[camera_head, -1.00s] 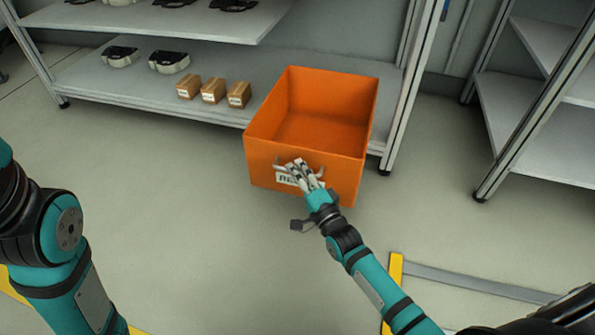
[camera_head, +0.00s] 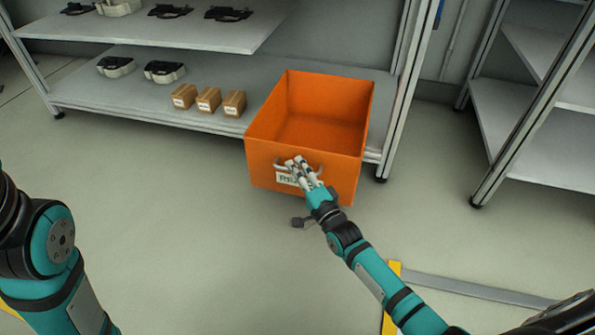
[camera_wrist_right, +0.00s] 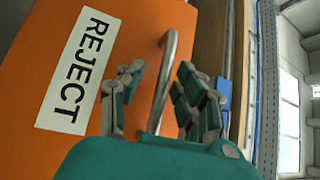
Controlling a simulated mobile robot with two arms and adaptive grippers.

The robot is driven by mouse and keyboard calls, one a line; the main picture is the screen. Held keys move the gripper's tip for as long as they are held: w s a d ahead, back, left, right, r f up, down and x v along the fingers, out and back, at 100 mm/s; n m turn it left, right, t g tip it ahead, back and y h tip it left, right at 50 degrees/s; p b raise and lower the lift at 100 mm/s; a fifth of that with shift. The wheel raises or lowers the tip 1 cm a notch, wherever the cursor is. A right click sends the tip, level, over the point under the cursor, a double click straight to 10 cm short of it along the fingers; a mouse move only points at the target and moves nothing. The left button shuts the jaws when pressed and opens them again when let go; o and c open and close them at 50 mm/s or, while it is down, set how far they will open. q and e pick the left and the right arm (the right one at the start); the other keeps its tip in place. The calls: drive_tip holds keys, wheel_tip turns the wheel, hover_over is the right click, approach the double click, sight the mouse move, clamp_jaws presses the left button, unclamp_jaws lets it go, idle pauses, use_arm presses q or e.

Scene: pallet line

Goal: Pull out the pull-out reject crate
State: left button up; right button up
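The pull-out reject crate (camera_head: 268,168) is a deep, empty orange box that juts out past the lower shelf's front edge. Its front carries a white label and a curved metal handle. In the right wrist view the label (camera_wrist_right: 80,72) reads REJECT, and the handle (camera_wrist_right: 165,80) runs between the fingers of my right gripper (camera_wrist_right: 162,95). The fingers are around the handle, with a gap visible on both sides. In the head view my right gripper (camera_head: 304,172) is at the crate's front. My left arm shows at the left edge, but its gripper is out of view.
Several small brown boxes (camera_head: 208,99) stand on the lower shelf (camera_head: 130,100), left of the crate. Dark and grey parts lie on both shelf levels. Another rack (camera_head: 565,135) stands at the right. The floor (camera_head: 180,220) before the crate is clear, with a yellow strip (camera_head: 392,290) nearer me.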

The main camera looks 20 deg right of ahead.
drive_tip(key=shift+s, duration=0.1)
drive_tip(key=v, duration=1.1)
drive_tip(key=shift+s, duration=0.4)
drive_tip(key=shift+d+f, duration=0.1)
drive_tip(key=shift+d, duration=0.05)
